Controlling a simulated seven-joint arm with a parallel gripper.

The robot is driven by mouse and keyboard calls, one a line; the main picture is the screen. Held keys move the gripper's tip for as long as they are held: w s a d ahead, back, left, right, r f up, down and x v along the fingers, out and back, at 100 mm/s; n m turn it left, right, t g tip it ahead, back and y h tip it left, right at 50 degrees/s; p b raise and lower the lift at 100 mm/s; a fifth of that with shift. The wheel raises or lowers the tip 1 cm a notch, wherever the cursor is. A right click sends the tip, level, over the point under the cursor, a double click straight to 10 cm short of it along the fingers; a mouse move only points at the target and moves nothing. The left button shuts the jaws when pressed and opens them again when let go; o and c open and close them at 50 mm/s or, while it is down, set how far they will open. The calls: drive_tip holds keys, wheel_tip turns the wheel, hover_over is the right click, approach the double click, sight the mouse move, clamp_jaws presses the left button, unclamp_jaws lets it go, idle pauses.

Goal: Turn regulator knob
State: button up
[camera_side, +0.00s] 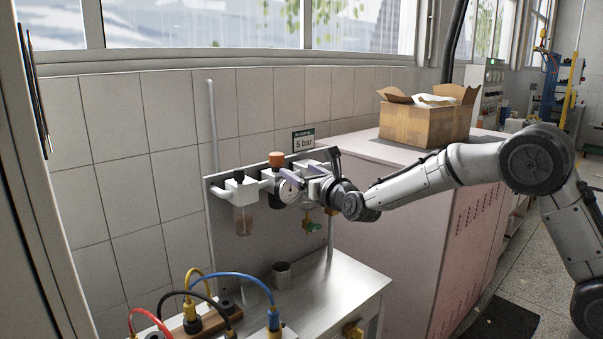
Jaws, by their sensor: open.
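The regulator assembly is fixed to a grey panel (240,210) on the tiled wall. A filter bowl (242,218) hangs to the left of the regulator. My gripper (289,184) reaches in from the right at about the gauge's height, with its purple-grey fingers by the regulator, below and to the right of the orange knob. It is open and holds nothing that I can see. I cannot tell whether a finger touches the regulator.
A green-handled valve (313,227) sits below my gripper. A steel bench (335,285) holds a metal cup (282,273) and coloured cables (228,276). A "5 bar" sign (303,141) is above.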

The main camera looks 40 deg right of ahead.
sight(280, 160)
drive_tip(key=w+d+m, duration=0.1)
drive_tip(key=w+m, duration=0.3)
drive_tip(key=m, duration=0.8)
drive_tip(key=w+d+m, duration=0.1)
drive_tip(key=w+m, duration=0.4)
drive_tip(key=m, duration=0.7)
drive_tip(key=w+d+m, duration=0.1)
drive_tip(key=w+m, duration=0.3)
drive_tip(key=m, duration=0.8)
drive_tip(key=shift+w, duration=0.25)
